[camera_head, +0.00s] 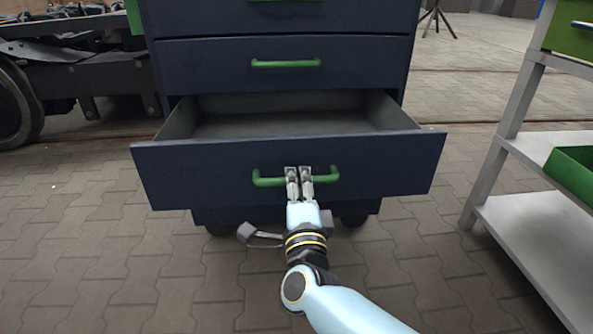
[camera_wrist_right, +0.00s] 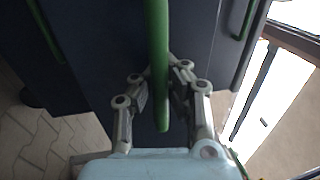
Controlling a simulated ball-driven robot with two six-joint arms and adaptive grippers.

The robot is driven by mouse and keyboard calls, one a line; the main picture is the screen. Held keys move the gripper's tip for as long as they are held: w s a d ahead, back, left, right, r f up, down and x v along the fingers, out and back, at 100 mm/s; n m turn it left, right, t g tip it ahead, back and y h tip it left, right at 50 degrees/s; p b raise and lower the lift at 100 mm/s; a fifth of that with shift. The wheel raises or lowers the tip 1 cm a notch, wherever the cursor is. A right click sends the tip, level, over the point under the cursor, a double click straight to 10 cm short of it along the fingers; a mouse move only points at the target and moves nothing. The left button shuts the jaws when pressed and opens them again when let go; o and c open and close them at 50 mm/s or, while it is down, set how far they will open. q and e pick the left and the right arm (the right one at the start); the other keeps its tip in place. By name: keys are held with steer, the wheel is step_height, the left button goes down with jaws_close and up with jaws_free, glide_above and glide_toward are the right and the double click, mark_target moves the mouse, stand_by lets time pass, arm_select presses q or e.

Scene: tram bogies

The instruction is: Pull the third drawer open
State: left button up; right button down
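The dark blue cabinet's third drawer (camera_head: 215,180), counting the drawers in view from the top, stands well open, with its grey empty inside showing. Its green bar handle (camera_head: 268,181) is on the drawer front. My right gripper (camera_head: 298,172) is at the middle of this handle. In the right wrist view the green handle (camera_wrist_right: 157,40) runs between the two fingers of the gripper (camera_wrist_right: 161,85), which are closed in on both sides of it. The fingers hide part of the handle in the head view. My left gripper is not in view.
The drawer above (camera_head: 200,68) is shut. A grey shelf rack (camera_head: 535,215) with a green bin (camera_head: 575,170) stands at the right. A dark bogie with a wheel (camera_head: 15,105) is at the left. Paved floor (camera_head: 120,270) is free in front.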

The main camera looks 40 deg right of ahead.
steer(key=shift+f, duration=0.2)
steer(key=c, duration=1.3)
jaws_free()
steer(key=shift+r, duration=0.1)
